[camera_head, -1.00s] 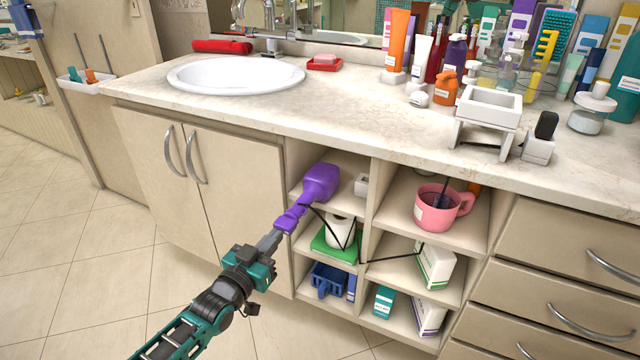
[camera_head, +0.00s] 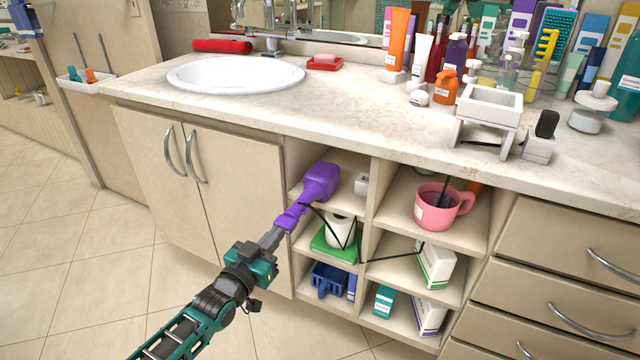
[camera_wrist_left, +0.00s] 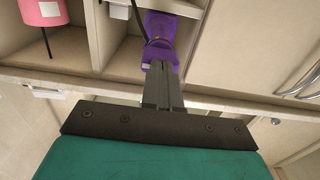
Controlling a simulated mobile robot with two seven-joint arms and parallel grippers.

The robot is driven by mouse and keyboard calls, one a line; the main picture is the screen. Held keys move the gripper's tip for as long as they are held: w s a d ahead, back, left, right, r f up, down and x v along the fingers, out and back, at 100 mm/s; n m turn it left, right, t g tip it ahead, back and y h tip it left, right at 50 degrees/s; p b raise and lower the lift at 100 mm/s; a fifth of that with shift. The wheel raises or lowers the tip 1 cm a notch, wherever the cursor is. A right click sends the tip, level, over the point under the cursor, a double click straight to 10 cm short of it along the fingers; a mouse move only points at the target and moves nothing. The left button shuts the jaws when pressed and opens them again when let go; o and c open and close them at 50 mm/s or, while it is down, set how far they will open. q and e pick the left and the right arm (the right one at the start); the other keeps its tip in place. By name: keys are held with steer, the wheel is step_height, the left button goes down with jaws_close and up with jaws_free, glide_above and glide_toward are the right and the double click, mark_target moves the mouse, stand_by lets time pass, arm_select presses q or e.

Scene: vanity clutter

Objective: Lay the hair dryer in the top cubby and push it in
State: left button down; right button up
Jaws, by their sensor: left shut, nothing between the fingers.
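The purple hair dryer (camera_head: 320,183) lies in the top cubby of the left shelf column, its wide body inside and its handle (camera_head: 289,217) sticking out over the front edge. A black cord hangs from it across the cubbies. My left gripper (camera_head: 277,234) is shut and empty, its fingertips at the end of the handle. In the left wrist view the shut fingers (camera_wrist_left: 162,85) point at the purple handle (camera_wrist_left: 159,50); I cannot tell whether they touch it. My right gripper is not in view.
A pink mug (camera_head: 436,208) is in the cubby to the right. A paper roll (camera_head: 341,231) on a green box is below. The floor in front is clear.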

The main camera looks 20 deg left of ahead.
mark_target(296, 211)
arm_select(q)
steer(key=shift+w+d+b, duration=0.2)
steer(key=shift+w+b, duration=0.85)
steer(key=shift+w, duration=1.4)
steer(key=shift+w+d+b, duration=0.2)
steer(key=shift+w+b, duration=1.2)
steer(key=shift+w, duration=1)
